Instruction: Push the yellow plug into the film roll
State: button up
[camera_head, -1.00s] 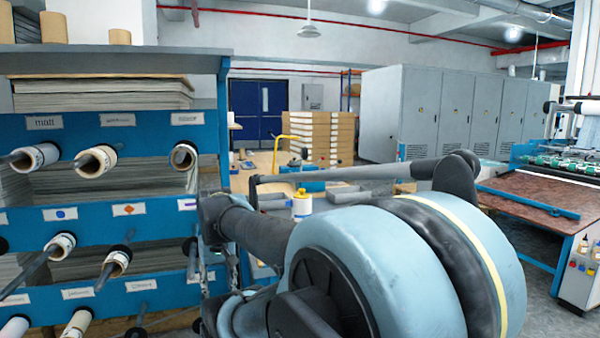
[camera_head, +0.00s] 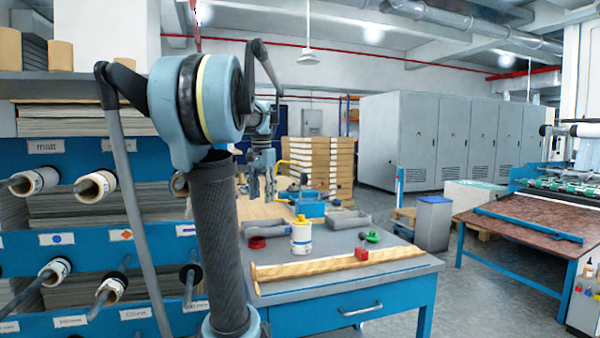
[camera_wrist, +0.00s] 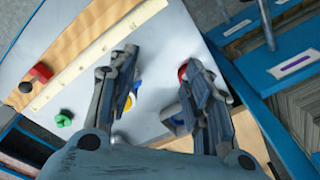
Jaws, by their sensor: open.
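A white film roll (camera_head: 301,242) with a blue band stands upright on the table. The yellow plug (camera_head: 301,221) sits at its top; I cannot tell how deep it is. My gripper (camera_head: 263,188) is open and empty, pointing down above the table, left of the roll and higher. In the wrist view my gripper (camera_wrist: 160,60) has its fingers spread apart. The yellow plug (camera_wrist: 128,104) shows there partly behind the left finger, and most of the roll is hidden.
The table (camera_head: 400,268) also bears a long wooden ruler (camera_head: 330,264), a red block (camera_head: 362,253), a green piece (camera_head: 372,236), a red piece (camera_head: 257,243) and grey trays (camera_head: 348,221). A blue rack (camera_head: 70,215) with rolls on rods stands at the left.

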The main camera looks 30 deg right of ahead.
aim_at(302, 215)
jog(key=w+d+r+m, duration=0.1)
jog(key=d+r+m, duration=0.2)
jog(key=d, duration=0.6)
jog(key=w+d+r+m, duration=0.2)
jog(key=d+r, duration=0.2)
jog(key=d, duration=0.5)
jog(key=shift+g, duration=0.3)
jog(key=f, duration=1.7)
jog(key=shift+s+a+f, duration=0.2)
jog(key=shift+f, duration=0.15)
grip_shut()
jog(key=shift+s+a+f, duration=0.1)
jog(key=shift+s+f, duration=0.05)
jog(key=shift+f, duration=0.25)
jog(key=shift+s, duration=0.25)
